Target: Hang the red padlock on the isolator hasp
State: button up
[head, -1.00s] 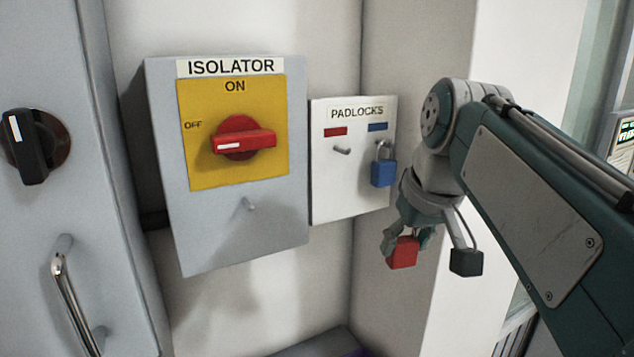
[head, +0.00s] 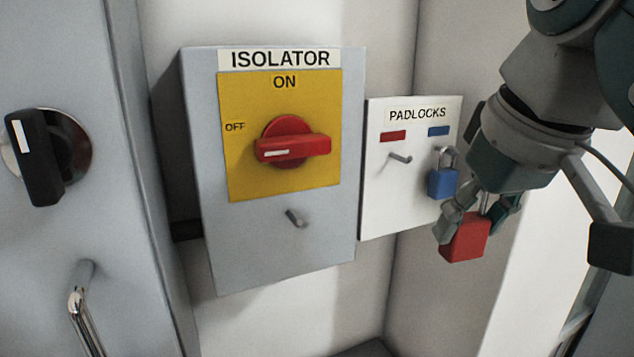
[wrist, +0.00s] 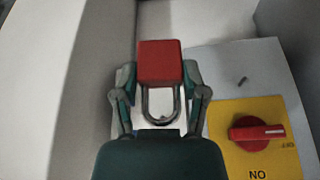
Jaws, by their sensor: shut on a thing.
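The red padlock (head: 464,237) hangs from my gripper (head: 478,208) in the head view, body down. In the wrist view the red padlock (wrist: 160,62) sits between the fingers of my gripper (wrist: 160,82), with its metal shackle loop towards the palm. My gripper is shut on it. The isolator hasp (head: 296,217) is a small metal peg on the grey isolator box (head: 330,235), below the red switch. It also shows in the wrist view (wrist: 243,80). It is bare. My gripper is to the right of the hasp, in front of the padlock board's right side.
The padlock board (head: 385,215) has an empty peg (head: 400,158) and a blue padlock (head: 443,183) hanging beside my gripper. The red switch (head: 293,149) sticks out above the hasp, its handle level. A grey cabinet (head: 60,240) with a black knob (head: 38,158) stands at the left.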

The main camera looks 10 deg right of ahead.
jog(key=w, duration=0.4)
jog(key=w+a, duration=0.1)
jog(key=w, duration=0.9)
jog(key=shift+a, duration=0.3)
jog(key=shift+f, duration=0.55)
jog(key=shift+f, duration=0.25)
jog(key=o, duration=1.2)
send_near(406, 160)
jog(key=shift+w+d+f, duration=0.15)
jog(key=shift+w+f, duration=0.15)
jog(key=shift+f, duration=0.2)
jog(key=shift+w+d+f, duration=0.2)
jog(key=shift+w+f, duration=0.1)
jog(key=shift+f, duration=0.25)
